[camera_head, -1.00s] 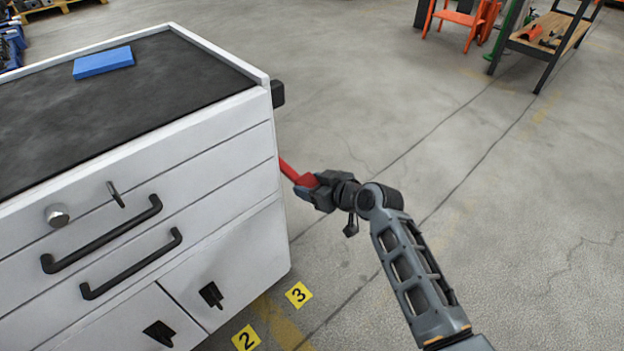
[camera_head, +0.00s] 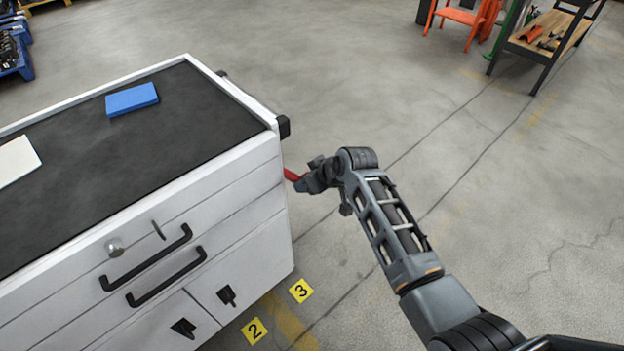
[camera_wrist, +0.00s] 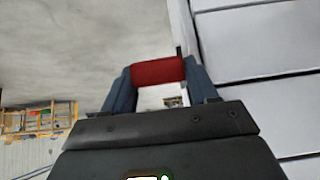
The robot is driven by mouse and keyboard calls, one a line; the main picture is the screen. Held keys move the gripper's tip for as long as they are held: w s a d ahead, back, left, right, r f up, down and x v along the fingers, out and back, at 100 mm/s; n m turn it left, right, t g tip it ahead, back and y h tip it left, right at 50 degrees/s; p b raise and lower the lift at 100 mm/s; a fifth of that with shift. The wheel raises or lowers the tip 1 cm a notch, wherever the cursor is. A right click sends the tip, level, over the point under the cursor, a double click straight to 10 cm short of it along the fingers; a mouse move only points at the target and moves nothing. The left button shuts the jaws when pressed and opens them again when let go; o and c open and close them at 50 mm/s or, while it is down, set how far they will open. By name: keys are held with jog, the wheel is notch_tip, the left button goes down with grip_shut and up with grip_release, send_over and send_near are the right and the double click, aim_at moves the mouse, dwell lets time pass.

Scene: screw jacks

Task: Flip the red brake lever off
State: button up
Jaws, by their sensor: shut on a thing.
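The red brake lever (camera_head: 292,175) sticks out from the right side of the white drawer cabinet (camera_head: 262,222) in the head view. My gripper (camera_head: 303,184) is at its outer end and shut on it. In the wrist view, the red lever (camera_wrist: 158,71) spans the gap between the two fingers of my gripper (camera_wrist: 160,85). Its inner end and mount are hidden behind the cabinet's corner in the head view.
A blue block (camera_head: 132,99) and a pale flat piece (camera_head: 14,160) lie on the cabinet's dark top. Yellow markers 2 (camera_head: 252,331) and 3 (camera_head: 300,290) are on the floor beside the cabinet. Open floor lies to the right, with a workbench (camera_head: 548,38) far off.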

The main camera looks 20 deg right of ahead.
jog(key=shift+w+a+r+p, duration=0.15)
jog(key=shift+w+r, duration=0.1)
jog(key=shift+r, duration=0.25)
jog(key=shift+w+r+p, duration=0.15)
jog(key=shift+w+r, duration=0.05)
jog(key=shift+r, duration=0.25)
jog(key=o, duration=1.4)
jog(key=shift+f, duration=0.1)
jog(key=shift+s, duration=0.1)
jog(key=shift+p+v, duration=0.3)
jog(key=shift+v, duration=3.5)
